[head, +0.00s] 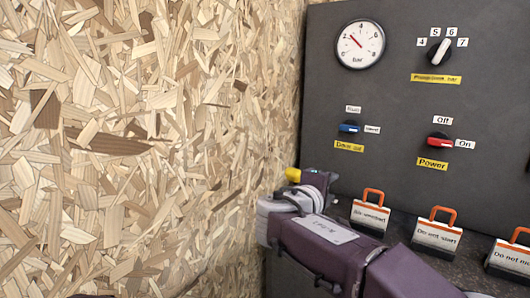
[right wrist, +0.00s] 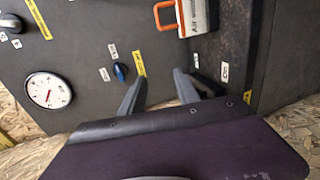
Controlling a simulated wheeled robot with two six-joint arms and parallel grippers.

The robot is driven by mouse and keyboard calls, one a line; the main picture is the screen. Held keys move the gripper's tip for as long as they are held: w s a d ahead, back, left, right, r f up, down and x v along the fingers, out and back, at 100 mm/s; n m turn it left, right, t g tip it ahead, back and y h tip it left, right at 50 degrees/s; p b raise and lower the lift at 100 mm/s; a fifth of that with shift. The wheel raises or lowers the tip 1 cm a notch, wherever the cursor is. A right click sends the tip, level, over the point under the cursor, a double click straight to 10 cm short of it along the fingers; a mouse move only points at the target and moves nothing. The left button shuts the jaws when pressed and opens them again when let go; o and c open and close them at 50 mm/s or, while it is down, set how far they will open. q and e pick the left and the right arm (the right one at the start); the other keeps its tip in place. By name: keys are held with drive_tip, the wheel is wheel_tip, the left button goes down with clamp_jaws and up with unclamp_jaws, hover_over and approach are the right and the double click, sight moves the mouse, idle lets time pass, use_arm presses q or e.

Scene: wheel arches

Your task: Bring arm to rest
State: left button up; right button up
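My right arm (head: 325,250), purple with grey joints, reaches in from the lower right of the head view, in front of the panel's lower left part. Its fingers cannot be made out there. In the right wrist view my right gripper (right wrist: 160,76) has its two dark fingers apart, with nothing seen held between them. Beyond them lies the dark panel (right wrist: 90,90), with the blue knob (right wrist: 121,72) just left of the fingertips. My left gripper is not in view.
The dark panel (head: 395,105) carries a round gauge (head: 360,44), a pressure knob (head: 440,51), a blue knob (head: 349,127) and a red power knob (head: 439,141). Several signs with orange handles, one (head: 437,236) in the middle, stand below. A chipboard wall (head: 140,130) fills the left.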

drive_tip(key=s+d+f+m+g+y, duration=0.1)
drive_tip(key=s+d+f+g+y, duration=0.15)
drive_tip(key=f, duration=0.75)
drive_tip(key=s+d+f+m+g+y, duration=0.15)
drive_tip(key=s+f+g, duration=0.25)
drive_tip(key=f, duration=0.6)
drive_tip(key=s+a+f+m+g+y, duration=0.1)
drive_tip(key=s+f+m+g+y, duration=0.6)
drive_tip(key=s+f, duration=0.95)
wheel_tip(320, 180, up, 36)
drive_tip(key=m+t+h+p, duration=0.2)
drive_tip(key=p, duration=3.3)
drive_tip(key=shift+s+a+p, duration=0.25)
drive_tip(key=shift+s+p, duration=0.05)
drive_tip(key=shift+p, duration=0.05)
